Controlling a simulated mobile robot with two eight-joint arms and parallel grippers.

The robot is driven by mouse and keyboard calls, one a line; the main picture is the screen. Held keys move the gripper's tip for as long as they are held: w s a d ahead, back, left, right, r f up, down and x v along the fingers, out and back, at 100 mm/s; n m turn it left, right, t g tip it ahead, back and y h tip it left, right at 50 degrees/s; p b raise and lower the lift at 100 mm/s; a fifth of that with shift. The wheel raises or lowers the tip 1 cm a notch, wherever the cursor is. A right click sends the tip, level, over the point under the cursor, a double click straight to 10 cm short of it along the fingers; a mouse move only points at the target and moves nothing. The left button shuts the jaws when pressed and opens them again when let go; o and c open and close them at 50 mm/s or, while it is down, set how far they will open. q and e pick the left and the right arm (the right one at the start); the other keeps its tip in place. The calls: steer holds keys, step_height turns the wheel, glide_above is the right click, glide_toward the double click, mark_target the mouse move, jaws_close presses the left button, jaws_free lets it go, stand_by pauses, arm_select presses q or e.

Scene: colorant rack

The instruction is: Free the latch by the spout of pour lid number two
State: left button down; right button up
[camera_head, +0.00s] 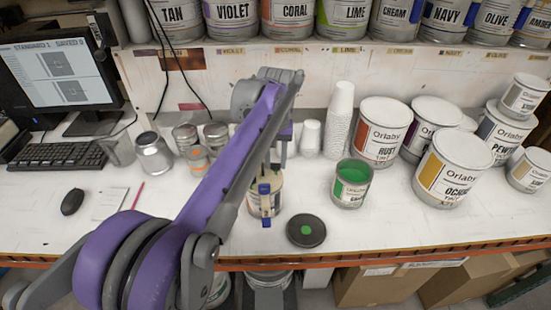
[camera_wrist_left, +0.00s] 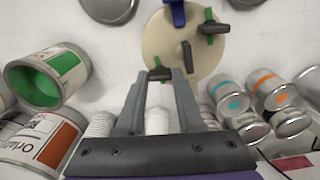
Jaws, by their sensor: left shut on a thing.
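A can with a round beige pour lid (camera_wrist_left: 178,45) stands on the bench; in the head view the can (camera_head: 272,204) is partly hidden by my left arm. The lid carries dark latches, some with green parts, and a blue part (camera_wrist_left: 178,12) at its far edge. My left gripper (camera_wrist_left: 160,76) is shut on a small dark latch (camera_wrist_left: 160,73) at the lid's near rim. Which part is the spout, and any lid number, I cannot make out. My right gripper is in neither view.
A black disc (camera_head: 306,230) with a green dot lies right of the can. An open can of green paint (camera_head: 352,184) stands beyond it, with larger paint cans at the right. Metal tins (camera_head: 154,153) stand left. Stacked white cups (camera_head: 340,118) stand behind.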

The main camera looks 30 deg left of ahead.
mark_target(275, 164)
arm_select(q)
steer(key=shift+n, duration=0.3)
stand_by(0.4)
steer(key=c, duration=0.5)
jaws_free()
step_height(275, 164, up, 11)
steer(key=shift+f+p, duration=0.1)
steer(key=shift+p, duration=0.4)
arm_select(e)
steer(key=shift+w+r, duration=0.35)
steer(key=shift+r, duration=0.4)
